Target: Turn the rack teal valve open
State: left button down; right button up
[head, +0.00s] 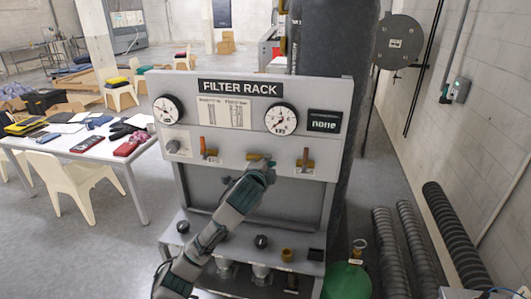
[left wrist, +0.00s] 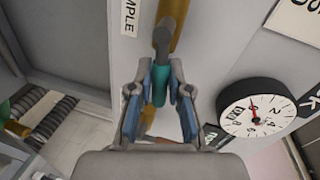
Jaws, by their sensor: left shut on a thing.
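The filter rack (head: 240,120) stands upright in the middle of the head view. Its teal valve handle (left wrist: 159,88) shows in the left wrist view, on a grey lever (left wrist: 165,38) by a brass pipe piece (left wrist: 178,14). My left gripper (left wrist: 160,75) is shut on this handle, one finger on each side. In the head view, my left gripper (head: 263,166) is at the middle of the rack's front panel and hides the teal handle. My right gripper is not in view.
Pressure gauges (head: 281,119) and a small display (head: 324,122) sit above the valves. A cluttered table (head: 100,152) and a chair (head: 70,182) stand left. Grey floor is open between table and rack.

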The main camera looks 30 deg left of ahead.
pick_arm(q)
jog(key=shift+f+m+p, duration=0.45)
jog(key=shift+m+p, duration=0.15)
jog(key=shift+p, duration=0.2)
jog(key=shift+f+y, duration=0.2)
jog(key=shift+y, duration=0.1)
jog(key=shift+f, duration=0.1)
jog(key=c, duration=1.2)
grip_release()
jog(key=shift+o, duration=0.6)
jog(key=shift+w, duration=0.2)
jog(key=shift+a, duration=0.1)
